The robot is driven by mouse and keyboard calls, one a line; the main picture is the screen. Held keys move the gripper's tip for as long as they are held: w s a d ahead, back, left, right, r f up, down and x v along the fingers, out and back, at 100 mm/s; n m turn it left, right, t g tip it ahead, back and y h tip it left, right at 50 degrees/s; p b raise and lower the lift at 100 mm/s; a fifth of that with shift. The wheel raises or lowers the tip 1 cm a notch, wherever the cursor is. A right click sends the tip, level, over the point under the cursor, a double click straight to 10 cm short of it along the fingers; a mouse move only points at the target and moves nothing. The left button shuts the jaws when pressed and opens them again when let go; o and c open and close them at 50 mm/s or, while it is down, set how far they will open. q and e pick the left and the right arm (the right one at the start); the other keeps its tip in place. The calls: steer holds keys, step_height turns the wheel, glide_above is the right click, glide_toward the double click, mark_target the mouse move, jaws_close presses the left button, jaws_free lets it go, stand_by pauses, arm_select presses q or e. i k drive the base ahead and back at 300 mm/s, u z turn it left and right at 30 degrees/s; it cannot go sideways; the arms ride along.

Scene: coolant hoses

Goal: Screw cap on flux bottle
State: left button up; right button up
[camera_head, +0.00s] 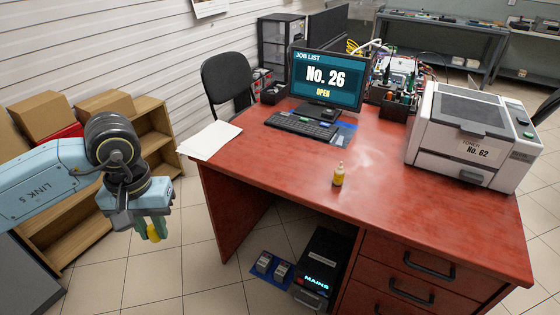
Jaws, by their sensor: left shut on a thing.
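The flux bottle (338,176) stands upright on the red desk, right of the middle of the view. It is small and yellow with a pale, narrow top. My left gripper (152,230) hangs at the left, off the desk's left edge and well apart from the bottle. It is shut on a small yellow thing (154,233) that looks like the cap. The fingers partly hide it. My right gripper is not in view.
The red desk (275,160) has clear room around the bottle. A printer (470,135) stands at its right, with a monitor (326,78) and keyboard (302,126) behind. Paper sheets (210,140) lie at the left corner. A shelf (90,215) with boxes stands behind my left arm.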

mark_target(338, 174)
steer(key=u, duration=0.25)
steer(key=i, duration=0.7)
steer(key=z, duration=0.7)
steer(key=i, duration=0.55)
steer(key=z, duration=0.65)
